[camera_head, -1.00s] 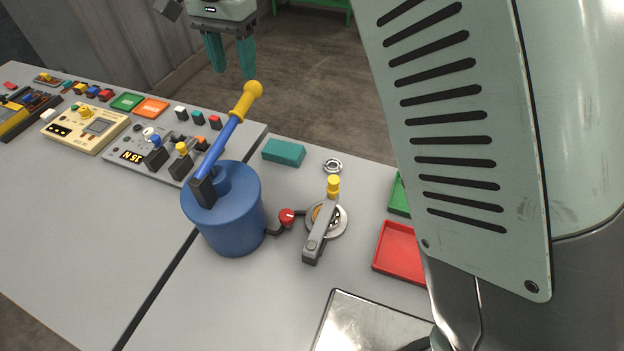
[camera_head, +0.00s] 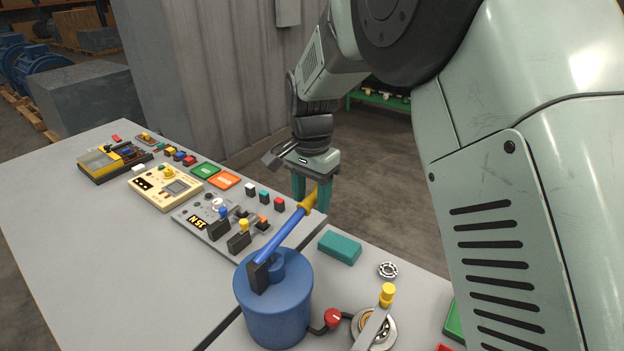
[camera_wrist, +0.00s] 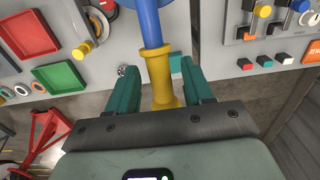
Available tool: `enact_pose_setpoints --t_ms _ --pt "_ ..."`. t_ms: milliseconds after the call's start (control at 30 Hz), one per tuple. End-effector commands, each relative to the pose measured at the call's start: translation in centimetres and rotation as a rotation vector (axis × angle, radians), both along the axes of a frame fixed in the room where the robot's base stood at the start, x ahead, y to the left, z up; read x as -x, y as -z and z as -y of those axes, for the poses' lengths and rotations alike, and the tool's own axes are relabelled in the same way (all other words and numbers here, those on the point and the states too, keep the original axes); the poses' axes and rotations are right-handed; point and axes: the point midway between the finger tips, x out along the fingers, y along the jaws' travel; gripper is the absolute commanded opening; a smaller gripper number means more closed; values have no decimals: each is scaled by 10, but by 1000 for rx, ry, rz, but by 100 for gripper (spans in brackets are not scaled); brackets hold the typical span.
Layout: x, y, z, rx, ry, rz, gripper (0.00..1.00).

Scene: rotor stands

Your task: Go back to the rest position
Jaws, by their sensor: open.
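My gripper (camera_head: 311,198) is open, with two teal fingers pointing down at the upper end of a lever. The lever has a blue shaft (camera_head: 283,238) and a yellow grip (camera_head: 308,202), and it rises tilted from a blue drum (camera_head: 273,318). In the wrist view my gripper (camera_wrist: 160,80) has one finger on each side of the yellow grip (camera_wrist: 162,82), with gaps visible, so it is not clamped. How deep the grip lies between the fingers is unclear. My arm reaches over from the right.
A control panel (camera_head: 195,212), a cream meter box (camera_head: 150,190) and small coloured blocks stand left of the drum. A teal block (camera_head: 340,247), a bearing ring (camera_head: 388,270) and a yellow-knobbed crank (camera_head: 387,295) are to the right. Red (camera_wrist: 60,77) and green (camera_wrist: 27,35) trays show in the wrist view.

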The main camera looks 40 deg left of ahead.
Motion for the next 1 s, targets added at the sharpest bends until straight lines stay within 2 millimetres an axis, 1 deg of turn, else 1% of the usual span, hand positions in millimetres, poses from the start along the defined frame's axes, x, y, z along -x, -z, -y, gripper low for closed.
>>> enact_pose_setpoints --t_ms 133,433,467,600,700,867,1000 --pt "0 7 0 0 0 0 51" --pt "0 8 0 0 0 0 51" --pt "0 8 0 0 0 0 48" --pt "0 8 0 -1 0 0 27" --pt "0 8 0 -1 0 1 12" --pt "0 9 0 0 0 0 12" --pt "0 15 0 1 0 -1 13"
